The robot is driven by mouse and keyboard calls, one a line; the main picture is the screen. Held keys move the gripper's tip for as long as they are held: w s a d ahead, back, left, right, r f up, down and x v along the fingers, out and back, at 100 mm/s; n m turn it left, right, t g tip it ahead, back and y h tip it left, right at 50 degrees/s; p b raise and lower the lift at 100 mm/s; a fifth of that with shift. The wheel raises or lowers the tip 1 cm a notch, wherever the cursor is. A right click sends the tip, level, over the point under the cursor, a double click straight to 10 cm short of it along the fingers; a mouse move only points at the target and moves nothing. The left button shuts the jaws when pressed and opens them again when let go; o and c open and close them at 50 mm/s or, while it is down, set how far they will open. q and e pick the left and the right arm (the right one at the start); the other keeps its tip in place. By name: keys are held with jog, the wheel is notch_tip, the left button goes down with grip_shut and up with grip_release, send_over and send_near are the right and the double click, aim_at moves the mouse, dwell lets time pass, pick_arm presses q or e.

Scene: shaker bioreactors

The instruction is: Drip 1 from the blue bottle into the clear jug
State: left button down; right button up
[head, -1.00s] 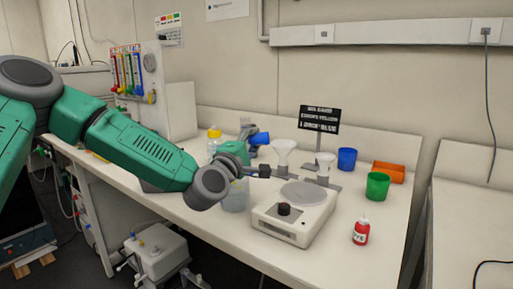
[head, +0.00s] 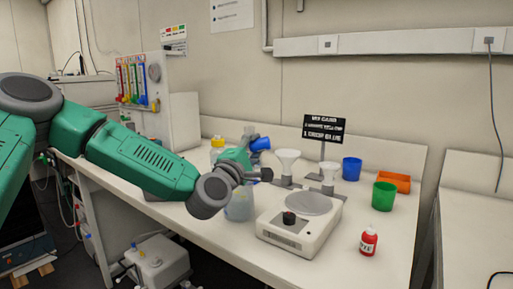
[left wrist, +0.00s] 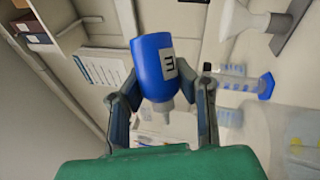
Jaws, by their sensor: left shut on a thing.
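The blue bottle (left wrist: 153,65) with a white label is between the fingers of my left gripper (left wrist: 160,100) in the left wrist view. Its pale nozzle points toward the bottom of that picture. In the head view my left gripper (head: 250,144) holds the blue bottle (head: 260,143) tilted, above and a little behind the clear jug (head: 238,208). The jug stands on the bench left of the white stirrer, partly hidden by my wrist. No drop can be made out. My right gripper is not in view.
The white stirrer plate (head: 300,225) stands right of the jug, with white funnels (head: 286,160) behind it. A red bottle (head: 368,242), green cup (head: 384,197), blue cup (head: 351,170) and orange container (head: 397,182) stand to the right. A yellow-capped bottle (head: 217,150) is behind my arm.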

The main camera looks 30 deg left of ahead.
pick_arm(q)
jog(key=shift+a+f+b, duration=0.1)
jog(key=shift+a+b, duration=0.25)
jog(key=shift+a, duration=0.05)
jog(key=shift+a+n, duration=0.1)
jog(key=shift+n, duration=0.3)
jog(key=shift+n+y+b, duration=0.3)
jog(key=shift+y+b, duration=0.1)
jog(key=shift+b, duration=0.35)
jog(key=shift+d+r+n+b, duration=0.3)
jog(key=shift+d+b, duration=0.05)
jog(key=shift+d, duration=0.05)
jog(key=shift+s+a+n+t+y+b, duration=0.1)
jog(key=shift+a+n+t+y+b, duration=0.25)
jog(key=shift+n+b, duration=0.55)
jog(key=shift+a, duration=0.1)
jog(key=shift+r+y+b, duration=0.2)
jog(key=shift+y+b, duration=0.05)
jog(key=shift+b, duration=0.05)
jog(key=shift+d, duration=0.25)
jog(key=shift+a, duration=0.15)
